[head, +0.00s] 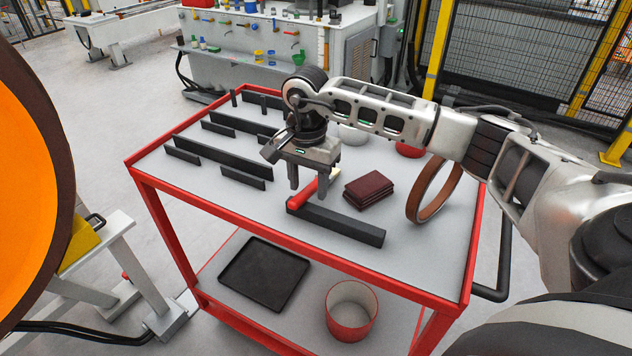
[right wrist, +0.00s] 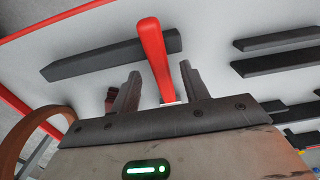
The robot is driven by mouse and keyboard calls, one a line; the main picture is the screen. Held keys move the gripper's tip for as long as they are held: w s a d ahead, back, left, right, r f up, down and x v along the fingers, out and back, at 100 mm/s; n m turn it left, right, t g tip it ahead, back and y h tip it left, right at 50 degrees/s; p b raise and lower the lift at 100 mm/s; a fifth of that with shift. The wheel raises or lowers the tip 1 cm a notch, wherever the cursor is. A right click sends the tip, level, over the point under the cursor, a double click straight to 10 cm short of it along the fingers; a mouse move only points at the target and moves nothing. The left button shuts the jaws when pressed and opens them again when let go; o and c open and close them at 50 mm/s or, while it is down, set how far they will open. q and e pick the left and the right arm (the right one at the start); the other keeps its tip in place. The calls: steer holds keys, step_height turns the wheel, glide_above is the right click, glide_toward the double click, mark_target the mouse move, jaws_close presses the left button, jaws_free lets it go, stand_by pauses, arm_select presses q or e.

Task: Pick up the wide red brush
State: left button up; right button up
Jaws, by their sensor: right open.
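The wide red brush (head: 301,196) lies on the table, its red handle end over or against a long black bar, its pale bristle end partly hidden behind my right gripper. My right gripper (head: 308,188) is open above the brush and points down. In the right wrist view, the red handle (right wrist: 152,52) runs between the two spread fingers of the gripper (right wrist: 161,84), with space on both sides. I cannot tell how far above the brush the fingertips are. My left gripper is not in view.
The red-framed table (head: 400,277) carries the long black bar (head: 345,224), a stack of dark red pads (head: 368,190), a brown ring (head: 434,190) and several more black bars to the left. A black tray (head: 262,274) and red bin (head: 351,312) are on the lower shelf.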

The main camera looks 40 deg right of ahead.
mark_target(307, 189)
step_height(307, 189, down, 3)
steer(key=shift+a+f, duration=0.1)
jaws_close()
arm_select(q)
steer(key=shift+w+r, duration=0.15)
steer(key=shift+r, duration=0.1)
